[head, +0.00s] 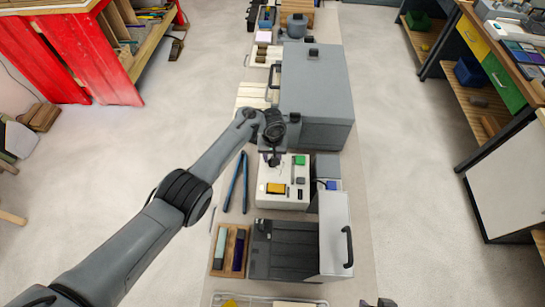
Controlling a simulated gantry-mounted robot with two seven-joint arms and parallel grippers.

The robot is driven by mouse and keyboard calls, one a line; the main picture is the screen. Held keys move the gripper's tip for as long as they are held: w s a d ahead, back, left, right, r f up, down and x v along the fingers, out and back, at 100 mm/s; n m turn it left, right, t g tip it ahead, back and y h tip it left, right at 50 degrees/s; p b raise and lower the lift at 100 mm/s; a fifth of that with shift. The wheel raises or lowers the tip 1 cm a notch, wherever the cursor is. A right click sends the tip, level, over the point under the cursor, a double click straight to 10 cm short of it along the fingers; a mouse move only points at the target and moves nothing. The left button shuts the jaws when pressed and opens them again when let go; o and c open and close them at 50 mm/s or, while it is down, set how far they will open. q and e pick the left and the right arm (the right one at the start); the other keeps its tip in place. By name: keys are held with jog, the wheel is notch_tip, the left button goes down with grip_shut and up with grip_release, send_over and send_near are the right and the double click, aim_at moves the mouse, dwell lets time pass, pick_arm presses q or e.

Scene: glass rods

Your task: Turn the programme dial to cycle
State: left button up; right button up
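A white control box (267,202) stands on the bench in the middle of the head view. It has a green block (299,160), a yellow panel (276,188) and small dark parts on its top. My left gripper (272,160) points down over the far left part of this box. I cannot make out the programme dial; the gripper and wrist cover that part of the box. The gripper's fingers are small and dark, so I cannot tell whether they are open or touch anything. I cannot make out my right gripper.
A large grey cabinet (318,80) with a handle stands just beyond the box. Nearer are a dark unit (275,250) with an upright white door (335,235) and a wooden tray (218,262). Blue rod-like tools (236,185) lie left of the box.

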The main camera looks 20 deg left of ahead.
pick_arm(q)
grip_shut()
